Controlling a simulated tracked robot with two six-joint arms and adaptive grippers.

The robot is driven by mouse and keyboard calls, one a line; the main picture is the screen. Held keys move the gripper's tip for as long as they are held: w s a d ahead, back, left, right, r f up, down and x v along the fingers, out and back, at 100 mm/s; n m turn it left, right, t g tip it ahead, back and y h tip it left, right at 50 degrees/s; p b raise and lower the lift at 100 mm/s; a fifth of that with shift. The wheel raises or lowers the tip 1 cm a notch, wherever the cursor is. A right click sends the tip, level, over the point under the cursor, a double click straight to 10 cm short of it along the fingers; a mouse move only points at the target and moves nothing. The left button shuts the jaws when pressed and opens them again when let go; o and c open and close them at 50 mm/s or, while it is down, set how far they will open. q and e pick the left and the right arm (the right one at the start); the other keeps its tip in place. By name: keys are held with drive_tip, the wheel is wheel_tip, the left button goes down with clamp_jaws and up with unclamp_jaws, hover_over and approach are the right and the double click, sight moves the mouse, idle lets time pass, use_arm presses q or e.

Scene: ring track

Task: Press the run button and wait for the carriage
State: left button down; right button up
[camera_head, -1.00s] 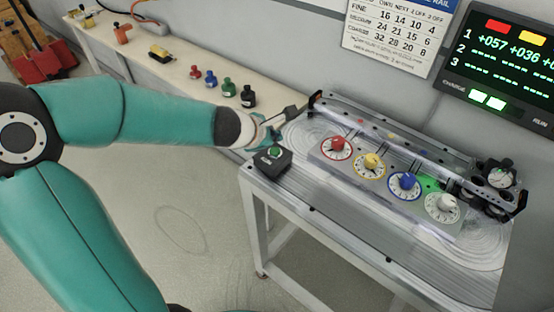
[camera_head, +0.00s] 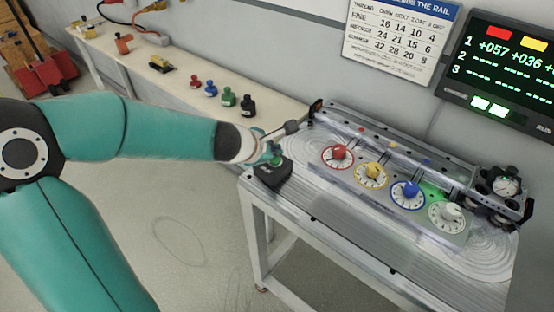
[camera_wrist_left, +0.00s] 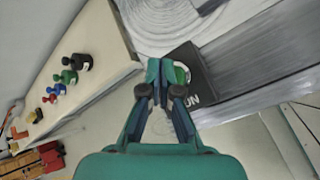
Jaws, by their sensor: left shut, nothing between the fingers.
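The black run-button box (camera_head: 272,174) sits at the near left corner of the track table, with a green button (camera_head: 277,161) on top. The box, lettered "RUN", also shows in the left wrist view (camera_wrist_left: 201,84), with part of the green button (camera_wrist_left: 183,75). My left gripper (camera_head: 270,154) is shut and empty, its fingertips over the box right at the button. In the left wrist view the fingertips (camera_wrist_left: 160,75) partly cover the button; I cannot tell whether they touch it. A dark wheeled unit with a gauge (camera_head: 506,187) stands at the track's right end. My right gripper is not in view.
The track table (camera_head: 330,220) carries red, yellow, blue and white dials; a green glow lies near the white one. A wall display (camera_head: 500,68) shows figures and lit lamps. A shelf (camera_head: 190,80) with several small coloured pieces runs behind my left arm.

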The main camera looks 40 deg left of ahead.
use_arm(q)
drive_tip(key=shift+f, duration=0.1)
idle(0.6)
drive_tip(key=shift+f+b, duration=0.3)
drive_tip(key=shift+b, duration=0.05)
drive_tip(key=shift+f+b, duration=0.45)
drive_tip(key=shift+f, duration=0.05)
idle(0.5)
idle(0.4)
drive_tip(key=shift+r+p, duration=0.95)
